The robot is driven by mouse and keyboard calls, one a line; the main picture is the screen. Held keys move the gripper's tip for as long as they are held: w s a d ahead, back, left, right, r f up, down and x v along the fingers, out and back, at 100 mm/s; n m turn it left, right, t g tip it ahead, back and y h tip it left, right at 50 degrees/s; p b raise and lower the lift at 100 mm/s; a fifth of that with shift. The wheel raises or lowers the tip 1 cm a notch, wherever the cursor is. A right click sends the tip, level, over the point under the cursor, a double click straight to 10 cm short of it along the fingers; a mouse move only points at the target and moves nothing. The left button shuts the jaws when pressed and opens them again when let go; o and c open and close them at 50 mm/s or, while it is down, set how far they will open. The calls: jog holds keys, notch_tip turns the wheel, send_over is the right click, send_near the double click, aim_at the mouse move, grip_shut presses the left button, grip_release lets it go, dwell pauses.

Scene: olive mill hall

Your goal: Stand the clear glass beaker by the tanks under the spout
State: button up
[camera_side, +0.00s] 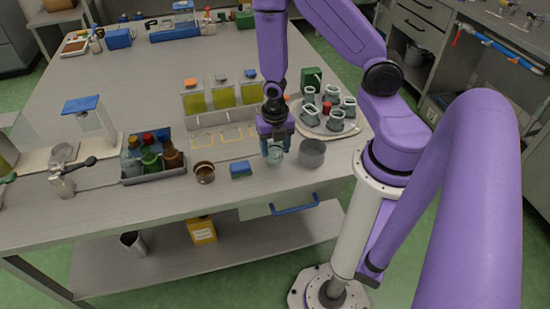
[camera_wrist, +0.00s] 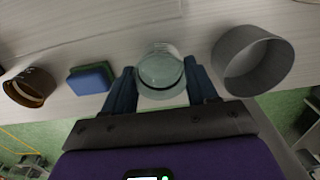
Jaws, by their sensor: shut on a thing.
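My gripper (camera_side: 275,147) points down near the table's front edge, shut on a clear glass beaker (camera_side: 275,156). In the wrist view the beaker (camera_wrist: 161,72) sits upright between the two blue fingers (camera_wrist: 160,90). I cannot tell whether its base touches the table. Tanks of yellow-green liquid stand behind it: one with an orange cap (camera_side: 193,100), a middle one (camera_side: 222,95) and a right one (camera_side: 250,92), partly beside my wrist. Yellow outlines (camera_side: 232,134) mark the surface in front of the tanks. The spout is too small to make out clearly.
A grey metal cup (camera_side: 312,153) stands close right of the beaker. A blue-green sponge (camera_side: 241,170) and a brown cup (camera_side: 204,173) are to its left, then a crate of bottles (camera_side: 155,175). A round tray (camera_side: 340,133) with several small cups lies behind right.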

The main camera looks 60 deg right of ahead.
aim_at(275, 148)
jog(key=shift+r, duration=2.35)
